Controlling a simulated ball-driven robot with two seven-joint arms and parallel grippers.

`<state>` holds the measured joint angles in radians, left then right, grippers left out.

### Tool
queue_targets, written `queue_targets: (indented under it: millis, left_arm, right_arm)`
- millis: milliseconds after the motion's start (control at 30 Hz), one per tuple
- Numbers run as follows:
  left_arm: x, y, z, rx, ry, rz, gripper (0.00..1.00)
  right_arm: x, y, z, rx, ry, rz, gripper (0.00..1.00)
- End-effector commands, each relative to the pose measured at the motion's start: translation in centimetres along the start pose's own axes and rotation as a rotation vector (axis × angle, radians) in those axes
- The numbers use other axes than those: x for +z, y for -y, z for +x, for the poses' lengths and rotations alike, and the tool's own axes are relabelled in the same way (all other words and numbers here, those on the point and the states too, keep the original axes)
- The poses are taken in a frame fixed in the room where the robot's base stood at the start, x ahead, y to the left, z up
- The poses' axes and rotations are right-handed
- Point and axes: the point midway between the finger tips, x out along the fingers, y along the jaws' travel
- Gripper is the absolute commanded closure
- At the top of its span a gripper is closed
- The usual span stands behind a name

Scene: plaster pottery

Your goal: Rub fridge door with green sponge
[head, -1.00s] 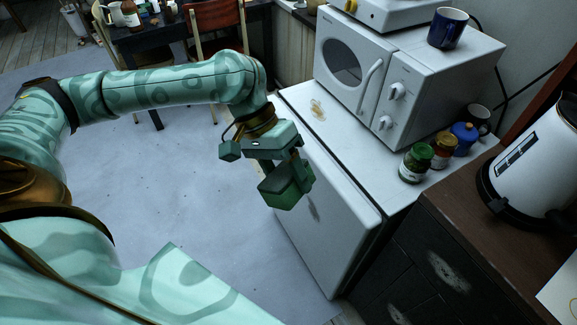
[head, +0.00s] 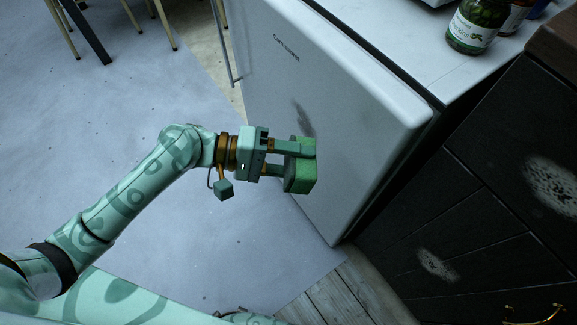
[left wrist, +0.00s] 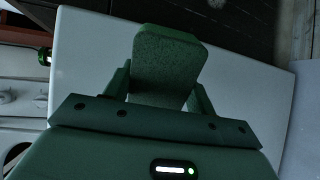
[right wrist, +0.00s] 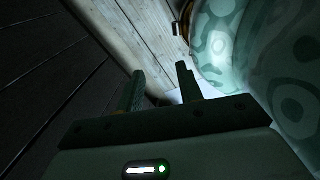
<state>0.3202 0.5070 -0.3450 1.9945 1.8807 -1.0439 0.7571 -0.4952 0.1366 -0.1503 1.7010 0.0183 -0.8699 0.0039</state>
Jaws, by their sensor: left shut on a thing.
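The green sponge (head: 301,178) is held between the fingers of my left gripper (head: 290,160), in front of the white fridge door (head: 345,120). The sponge also shows in the left wrist view (left wrist: 165,62), with the door (left wrist: 245,85) behind it. A dark smudge (head: 303,118) marks the door just above and behind the sponge. I cannot tell whether the sponge touches the door. My right gripper (right wrist: 160,85) shows in the right wrist view, with its fingers apart and nothing between them. In the head view at most a sliver of it shows at the bottom right.
The fridge top (head: 400,50) carries a green jar (head: 472,27) and other jars at its back. A dark cabinet (head: 470,200) with pale patches stands right of the fridge. Chair legs (head: 160,25) show at the top left. The pale floor covering (head: 90,130) is largely clear.

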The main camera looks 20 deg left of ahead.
Motion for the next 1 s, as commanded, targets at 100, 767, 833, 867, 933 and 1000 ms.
queue_targets:
  millis: [100,767,833,867,933,1000]
  left_arm:
    - [-5.6,5.5,-1.0,0.087,-0.185,-0.055,0.57]
    - [-15.6,10.4,-6.8,0.263,-0.627,-0.066,0.57]
    - [-16.0,10.3,-6.1,0.264,-0.627,-0.068,0.57]
    - [-16.3,10.2,-5.8,0.264,-0.627,-0.067,0.57]
    - [-16.7,10.1,-5.2,0.262,-0.626,-0.067,0.57]
    - [-17.1,9.9,-4.7,0.262,-0.626,-0.066,0.57]
  right_arm:
    - [-1.6,-1.7,0.2,0.033,0.027,-0.049,0.64]
    - [-3.2,-5.7,-3.4,0.121,0.098,-0.132,0.64]
    - [-2.9,-5.7,-3.4,0.122,0.108,-0.136,0.64]
    - [-2.8,-5.7,-3.4,0.122,0.112,-0.137,0.64]
    - [-2.5,-5.8,-3.4,0.123,0.121,-0.141,0.64]
    - [-2.4,-5.8,-3.3,0.123,0.128,-0.143,0.64]
